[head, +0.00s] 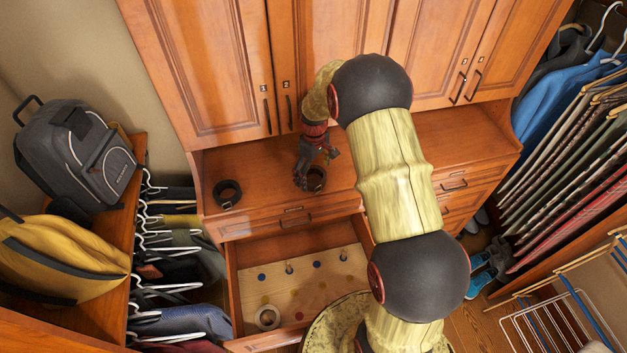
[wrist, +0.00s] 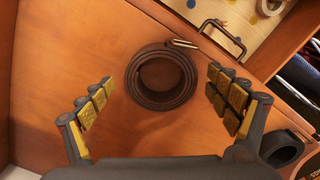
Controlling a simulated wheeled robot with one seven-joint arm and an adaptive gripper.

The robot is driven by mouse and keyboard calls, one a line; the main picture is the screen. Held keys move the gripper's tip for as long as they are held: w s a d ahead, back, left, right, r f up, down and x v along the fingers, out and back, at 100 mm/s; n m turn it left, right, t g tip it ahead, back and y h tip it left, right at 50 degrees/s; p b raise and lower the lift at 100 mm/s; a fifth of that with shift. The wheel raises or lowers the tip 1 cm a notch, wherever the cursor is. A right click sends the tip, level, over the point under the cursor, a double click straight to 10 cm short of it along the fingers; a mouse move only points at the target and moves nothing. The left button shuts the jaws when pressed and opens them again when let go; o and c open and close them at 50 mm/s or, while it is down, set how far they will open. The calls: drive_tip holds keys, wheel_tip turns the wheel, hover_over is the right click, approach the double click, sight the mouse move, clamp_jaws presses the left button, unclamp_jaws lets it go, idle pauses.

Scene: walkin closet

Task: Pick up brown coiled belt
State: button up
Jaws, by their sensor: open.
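The brown coiled belt (wrist: 160,99) lies on the wooden counter, with a metal buckle at its upper right in the wrist view. In the head view the belt (head: 321,182) is partly hidden by my gripper (head: 315,167). In the wrist view my gripper (wrist: 160,84) is open and empty, one finger to each side of the belt. The fingers look apart from the belt. I cannot tell the exact height of the fingertips above the counter.
A black coiled belt (head: 228,203) lies on the counter to the left; it also shows in the wrist view (wrist: 281,148). Below, an open drawer (head: 285,283) holds small items and a pale roll (head: 267,318). Cabinet doors (head: 215,80) rise behind the counter.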

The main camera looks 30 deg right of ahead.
drive_tip(key=shift+r, duration=0.1)
drive_tip(key=c, duration=1.3)
drive_tip(key=shift+c, duration=0.2)
